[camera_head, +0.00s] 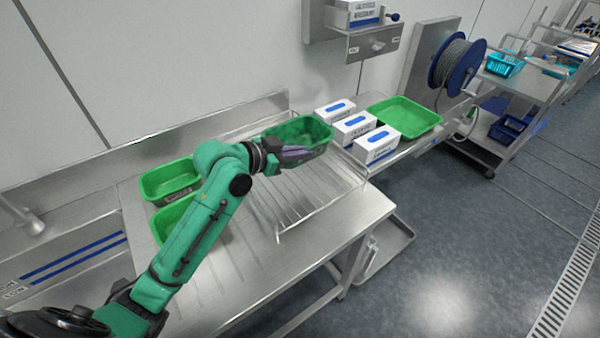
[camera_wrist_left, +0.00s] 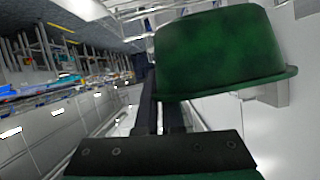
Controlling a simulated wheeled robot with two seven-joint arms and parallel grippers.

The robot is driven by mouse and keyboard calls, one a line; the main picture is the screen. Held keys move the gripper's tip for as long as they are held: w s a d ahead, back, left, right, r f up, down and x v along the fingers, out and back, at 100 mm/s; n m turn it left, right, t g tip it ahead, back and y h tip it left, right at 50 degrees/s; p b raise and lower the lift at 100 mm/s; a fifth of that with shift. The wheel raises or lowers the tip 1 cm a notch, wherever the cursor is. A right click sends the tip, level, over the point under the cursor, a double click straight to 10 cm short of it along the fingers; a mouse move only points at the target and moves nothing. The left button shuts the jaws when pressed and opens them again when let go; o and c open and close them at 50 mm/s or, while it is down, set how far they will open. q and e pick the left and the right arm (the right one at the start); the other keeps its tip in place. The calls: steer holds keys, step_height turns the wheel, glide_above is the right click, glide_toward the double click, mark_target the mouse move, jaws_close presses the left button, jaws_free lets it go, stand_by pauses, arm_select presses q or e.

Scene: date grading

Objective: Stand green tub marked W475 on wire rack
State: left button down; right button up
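A green tub (camera_head: 318,146) is upright at the back of the wire rack (camera_head: 322,200). My left gripper (camera_head: 297,153) is at its near left side and appears shut on its rim. In the left wrist view the tub (camera_wrist_left: 215,50) fills the upper right, close beside the gripper fingers (camera_wrist_left: 160,112). I cannot tell whether the tub's base touches the rack or hangs just above it. Its marking is not legible. Two other green tubs, one behind (camera_head: 172,180) and one partly hidden by my arm (camera_head: 163,224), stand on the left of the table. My right gripper is out of view.
Several white boxes with blue tops (camera_head: 377,146) stand right of the rack, beside a green tray (camera_head: 405,116). A steel shelf (camera_head: 372,42) is on the wall above. The front of the rack is bare. A blue hose reel (camera_head: 455,66) is farther right.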

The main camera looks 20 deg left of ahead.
arm_select(q)
steer(key=f, duration=0.5)
steer(key=shift+w+f+p, duration=0.25)
steer(key=shift+f+p, duration=0.05)
steer(key=shift+f, duration=0.05)
step_height(320, 180, down, 3)
steer(key=shift+s+r, duration=0.1)
steer(key=shift+s, duration=0.05)
steer(key=shift+f, duration=0.25)
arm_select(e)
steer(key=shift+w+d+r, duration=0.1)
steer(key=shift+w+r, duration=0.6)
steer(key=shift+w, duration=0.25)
arm_select(q)
steer(key=c, duration=1.5)
jaws_free()
steer(key=shift+f, duration=0.15)
steer(key=o, duration=0.5)
steer(key=shift+c, duration=0.2)
steer(key=shift+r, duration=0.2)
